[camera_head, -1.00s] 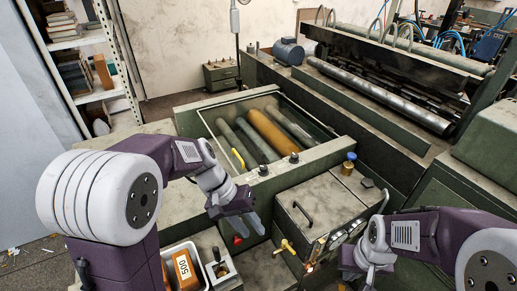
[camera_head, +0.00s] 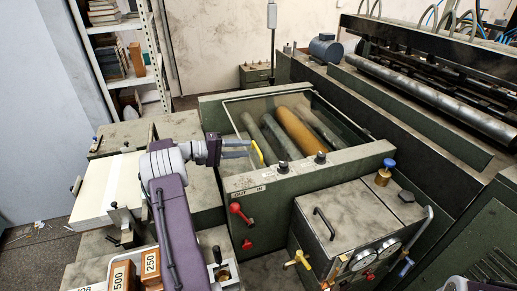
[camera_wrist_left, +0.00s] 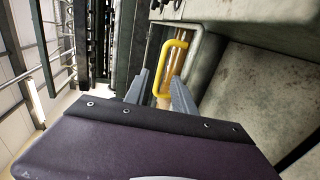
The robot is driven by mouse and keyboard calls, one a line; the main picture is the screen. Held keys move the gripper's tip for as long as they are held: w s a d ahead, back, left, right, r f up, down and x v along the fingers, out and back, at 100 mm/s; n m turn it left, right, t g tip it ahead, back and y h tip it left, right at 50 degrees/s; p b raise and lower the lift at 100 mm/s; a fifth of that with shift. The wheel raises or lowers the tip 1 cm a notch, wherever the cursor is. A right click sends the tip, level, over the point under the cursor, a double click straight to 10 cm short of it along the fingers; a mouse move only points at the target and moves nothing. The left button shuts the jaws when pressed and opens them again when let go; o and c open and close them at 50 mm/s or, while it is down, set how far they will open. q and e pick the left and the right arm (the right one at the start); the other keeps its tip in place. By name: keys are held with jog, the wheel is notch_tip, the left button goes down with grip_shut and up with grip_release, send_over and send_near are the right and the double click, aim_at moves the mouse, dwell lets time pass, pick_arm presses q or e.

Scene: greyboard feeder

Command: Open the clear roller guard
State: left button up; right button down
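The clear roller guard (camera_head: 270,103) lies flat over the roller bay and looks closed; rollers show through it. Its yellow handle (camera_head: 257,153) is at the guard's left edge. My left gripper (camera_head: 238,149) reaches in from the left, with its fingers pointing at the handle and their tips just short of it or beside it. In the left wrist view, the yellow handle (camera_wrist_left: 173,62) shows between the two open fingers (camera_wrist_left: 160,88). I cannot tell whether they touch it.
A red lever (camera_head: 240,213) and black knobs (camera_head: 321,157) are on the bay's front wall. A grey box with a black handle (camera_head: 324,223) and gauges stands in front right. Brown weight blocks (camera_head: 150,264) sit at bottom left. A shelf (camera_head: 118,60) stands behind left.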

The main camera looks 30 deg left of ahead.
aim_at(257, 147)
pick_arm(q)
jog(key=p+x, duration=0.1)
jog(key=x, duration=0.4)
jog(key=shift+w+d+f, duration=0.1)
jog(key=shift+w+d, duration=0.15)
grip_shut()
dwell(1.1)
